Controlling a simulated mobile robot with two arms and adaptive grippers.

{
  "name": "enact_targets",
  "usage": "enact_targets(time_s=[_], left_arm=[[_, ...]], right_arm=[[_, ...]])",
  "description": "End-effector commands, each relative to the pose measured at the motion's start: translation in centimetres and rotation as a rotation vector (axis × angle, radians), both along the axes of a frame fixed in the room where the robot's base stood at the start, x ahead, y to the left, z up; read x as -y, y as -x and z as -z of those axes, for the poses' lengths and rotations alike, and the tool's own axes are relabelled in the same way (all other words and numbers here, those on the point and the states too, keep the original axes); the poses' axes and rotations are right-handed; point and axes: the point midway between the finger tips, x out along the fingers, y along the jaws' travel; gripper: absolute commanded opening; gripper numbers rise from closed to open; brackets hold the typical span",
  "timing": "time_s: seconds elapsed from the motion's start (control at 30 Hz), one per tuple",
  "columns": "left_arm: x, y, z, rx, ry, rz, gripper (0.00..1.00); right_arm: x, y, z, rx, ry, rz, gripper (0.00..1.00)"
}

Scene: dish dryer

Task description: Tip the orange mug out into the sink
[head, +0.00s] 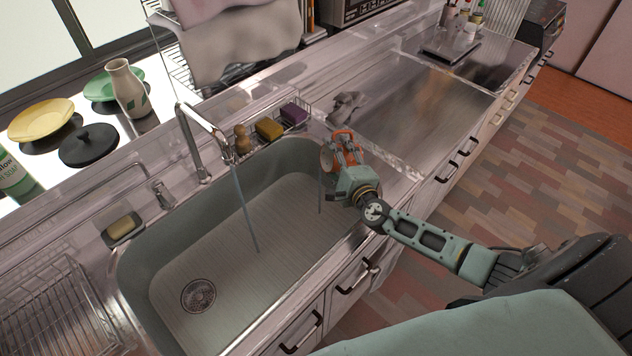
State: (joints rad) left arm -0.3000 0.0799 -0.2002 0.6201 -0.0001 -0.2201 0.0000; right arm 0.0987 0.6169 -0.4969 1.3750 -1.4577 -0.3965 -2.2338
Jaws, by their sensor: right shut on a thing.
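The orange mug (327,159) is at the right end of the sink (205,245), above its rim. It is tipped on its side with its mouth toward the left. My right gripper (344,153) is shut on it and covers much of its body. A thin dark stream falls from below the mug's mouth into the sink. The mug's inside is too small to make out. My left gripper is not in view.
The tap (203,125) runs a stream into the sink. Behind the sink, a wire caddy holds a wooden brush (242,140), a yellow sponge (269,128) and a purple sponge (294,114). The steel counter (415,115) to the right is largely clear.

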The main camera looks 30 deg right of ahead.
Motion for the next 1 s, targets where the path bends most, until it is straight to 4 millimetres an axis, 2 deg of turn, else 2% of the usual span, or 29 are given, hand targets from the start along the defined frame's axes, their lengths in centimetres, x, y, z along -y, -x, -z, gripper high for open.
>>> enact_targets(time_s=[1.0], left_arm=[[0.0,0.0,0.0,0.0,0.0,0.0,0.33]], right_arm=[[-1.1,-0.2,1.6,-0.006,0.113,0.001,0.25]])
